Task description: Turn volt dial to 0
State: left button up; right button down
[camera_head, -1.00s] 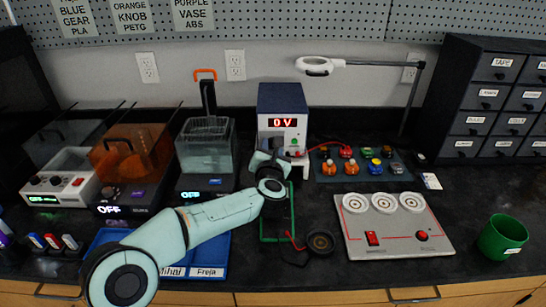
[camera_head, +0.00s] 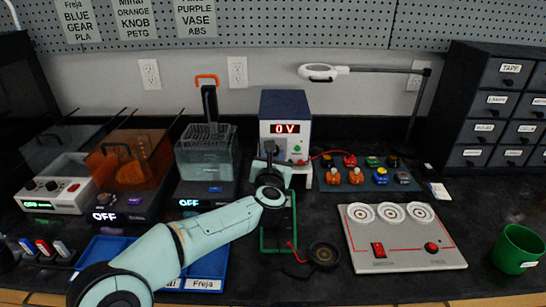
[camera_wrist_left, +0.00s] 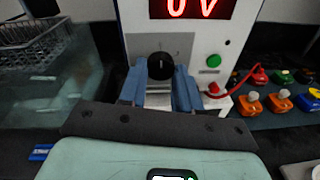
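The power supply (camera_head: 285,110) is a white-fronted box with a dark top, at the back middle. Its red display (camera_head: 287,129) reads "0 V". The black volt dial (camera_wrist_left: 160,66) sits on its front panel in the left wrist view, left of a green button (camera_wrist_left: 213,61). My left gripper (camera_wrist_left: 160,78) is open, its two blue fingers apart on either side of the dial. I see a narrow gap at each side; whether either finger touches the dial I cannot tell. In the head view my gripper hides the dial. My right gripper is not in view.
A red lead (camera_wrist_left: 245,82) runs from the supply to the right. A tray of colored parts (camera_head: 375,178) stands close by on the right. A tank with a basket (camera_head: 206,155) stands to the left. A grey board (camera_head: 400,255) lies in front right.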

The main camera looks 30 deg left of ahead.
pick_arm(q)
jog(key=o, duration=0.4)
jog(key=shift+s+d, duration=0.1)
jog(key=p+v, duration=0.1)
jog(key=v, duration=1.1)
jog(key=shift+r, duration=0.15)
jog(key=shift+s+d, duration=0.3)
jog(key=shift+s, duration=0.25)
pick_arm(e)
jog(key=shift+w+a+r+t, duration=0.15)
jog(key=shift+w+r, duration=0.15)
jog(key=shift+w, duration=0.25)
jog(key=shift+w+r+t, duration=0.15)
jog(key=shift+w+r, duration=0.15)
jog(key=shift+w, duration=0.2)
